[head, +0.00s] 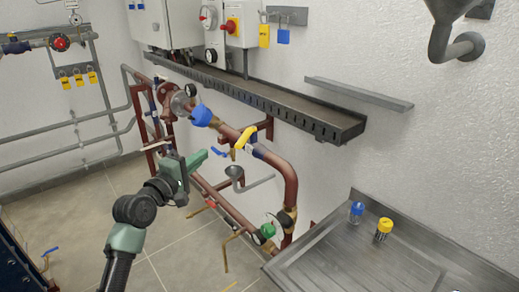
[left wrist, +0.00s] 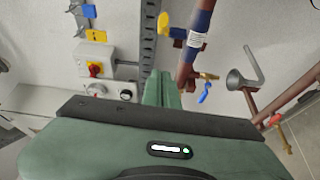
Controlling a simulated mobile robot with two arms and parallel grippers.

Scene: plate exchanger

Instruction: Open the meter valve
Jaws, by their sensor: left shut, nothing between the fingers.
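No label readable here marks which valve is the meter valve. On the red-brown pipe run are a large blue handle (head: 203,115), a yellow handle (head: 245,138) and a small blue lever (head: 219,152). My left gripper (head: 205,154) is shut and empty, just left of the small blue lever, with a gap showing. It also shows in the left wrist view (left wrist: 162,76). My right gripper is out of view.
A round gauge (head: 190,90) sits on the pipe near the wall. A grey funnel (head: 233,172) stands close right of the gripper. A slotted tray (head: 270,103) runs above the pipes. A metal drainboard (head: 345,258) fills the lower right. Open floor (head: 80,215) lies left.

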